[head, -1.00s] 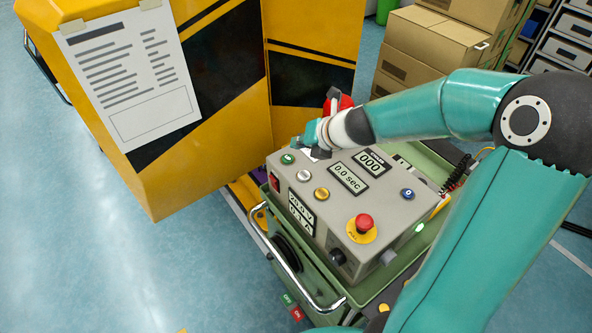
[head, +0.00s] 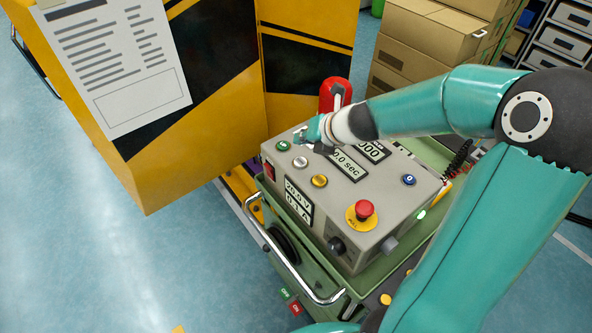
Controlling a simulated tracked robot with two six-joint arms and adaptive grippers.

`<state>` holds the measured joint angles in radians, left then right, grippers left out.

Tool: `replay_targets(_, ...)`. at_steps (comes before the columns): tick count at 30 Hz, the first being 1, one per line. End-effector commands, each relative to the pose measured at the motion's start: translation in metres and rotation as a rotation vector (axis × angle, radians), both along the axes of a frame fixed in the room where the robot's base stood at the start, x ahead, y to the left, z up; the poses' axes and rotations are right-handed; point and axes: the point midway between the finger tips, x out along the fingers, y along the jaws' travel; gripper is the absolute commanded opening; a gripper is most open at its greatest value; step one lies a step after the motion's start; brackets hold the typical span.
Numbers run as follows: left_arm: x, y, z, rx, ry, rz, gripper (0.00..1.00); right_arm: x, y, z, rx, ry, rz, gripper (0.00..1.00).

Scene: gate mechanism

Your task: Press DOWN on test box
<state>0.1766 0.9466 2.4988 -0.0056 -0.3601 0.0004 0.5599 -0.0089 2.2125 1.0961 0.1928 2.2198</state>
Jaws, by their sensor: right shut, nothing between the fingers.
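The test box (head: 385,193) is a grey control box on a green cart. Its top has a green button (head: 283,146), a silver button (head: 300,162), a yellow button (head: 319,181), a blue button (head: 408,180) and a red emergency stop (head: 364,209). Their small labels are too small to read. My right gripper (head: 300,137) is shut and empty, just over the far left part of the box top, close to the green and silver buttons. I cannot tell whether it touches the surface. My arm partly hides the displays. My left gripper is not in view.
A yellow and black cabinet (head: 217,80) with a paper sheet (head: 115,60) stands behind and left. A red cylinder (head: 336,92) stands behind the box. Cardboard boxes (head: 430,45) are stacked at the back. The green cart has a metal handle (head: 283,262). Blue floor at left is clear.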

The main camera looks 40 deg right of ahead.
Motion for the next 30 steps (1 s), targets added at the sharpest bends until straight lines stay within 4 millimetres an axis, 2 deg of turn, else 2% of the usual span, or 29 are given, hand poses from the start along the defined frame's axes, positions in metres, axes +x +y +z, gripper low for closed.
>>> replay_targets(1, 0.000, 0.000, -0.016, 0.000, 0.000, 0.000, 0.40, 0.000, 0.000, -0.015, 0.000, -0.001, 0.001, 0.00)
replay_targets(3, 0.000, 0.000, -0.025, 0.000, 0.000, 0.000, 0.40, 0.000, 0.000, -0.024, 0.000, -0.001, 0.001, 0.00)
replay_targets(9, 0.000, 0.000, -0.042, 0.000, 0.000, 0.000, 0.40, 0.000, 0.000, -0.042, 0.000, -0.001, 0.001, 0.00)
replay_targets(30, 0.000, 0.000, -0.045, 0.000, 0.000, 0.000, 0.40, 0.001, 0.001, -0.045, 0.001, 0.000, 0.001, 0.00)
